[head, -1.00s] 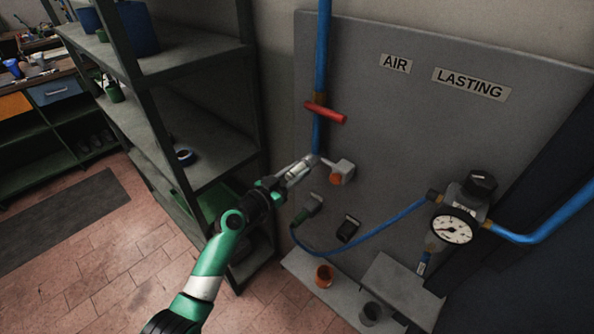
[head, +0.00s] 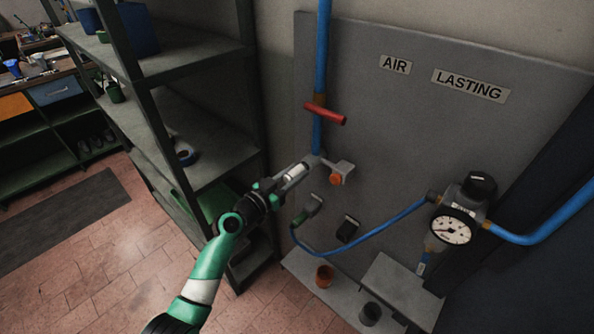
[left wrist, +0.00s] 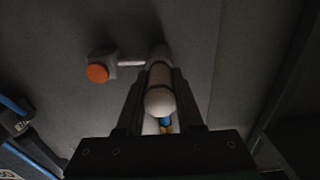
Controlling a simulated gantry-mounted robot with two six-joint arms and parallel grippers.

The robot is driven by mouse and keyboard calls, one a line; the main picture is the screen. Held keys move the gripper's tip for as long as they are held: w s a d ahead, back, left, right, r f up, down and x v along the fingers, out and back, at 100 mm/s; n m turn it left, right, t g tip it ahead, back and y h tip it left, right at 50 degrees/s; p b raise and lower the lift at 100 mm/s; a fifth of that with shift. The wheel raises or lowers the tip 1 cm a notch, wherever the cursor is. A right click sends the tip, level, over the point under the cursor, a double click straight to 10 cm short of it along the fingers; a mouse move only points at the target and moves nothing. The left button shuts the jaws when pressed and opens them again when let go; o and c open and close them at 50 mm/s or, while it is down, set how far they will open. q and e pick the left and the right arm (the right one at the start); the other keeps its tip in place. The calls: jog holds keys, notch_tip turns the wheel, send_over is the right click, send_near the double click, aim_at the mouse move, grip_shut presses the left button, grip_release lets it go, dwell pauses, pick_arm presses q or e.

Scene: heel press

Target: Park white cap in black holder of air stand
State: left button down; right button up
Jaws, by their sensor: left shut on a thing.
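My left gripper (head: 303,168) is shut on the white cap (head: 293,173), just left of the grey fitting below the blue pipe. In the left wrist view the white cap (left wrist: 160,101) shows between the two fingers, in line with the pale fitting behind it. I cannot tell whether the cap still touches that fitting. The black holder (head: 370,312) is an upright cup on the low grey ledge of the air stand (head: 400,130), to the lower right of the gripper. No right gripper shows.
A brown-orange cup (head: 324,275) stands beside the black one. An orange button (head: 336,179), a red valve handle (head: 325,112), a green hose end (head: 304,213) and a blue hose (head: 370,228) are near. A gauge (head: 452,229) is at right, a shelf rack (head: 200,150) at left.

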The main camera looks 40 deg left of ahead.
aim_at(286, 181)
pick_arm(q)
jog(key=shift+s+p, duration=0.8)
jog(key=shift+s, duration=1.85)
jog(key=shift+s+f, duration=0.1)
jog(key=shift+s, duration=0.15)
jog(key=d+f+b, duration=0.7)
jog(key=f, duration=0.5)
jog(key=d+f+b, duration=0.8)
jog(key=f, duration=0.3)
jog(key=shift+f, duration=0.4)
jog(key=shift+w+b, duration=0.1)
jog(key=shift+b, duration=0.2)
jog(key=shift+w+b, duration=0.95)
jog(key=shift+w, duration=1.5)
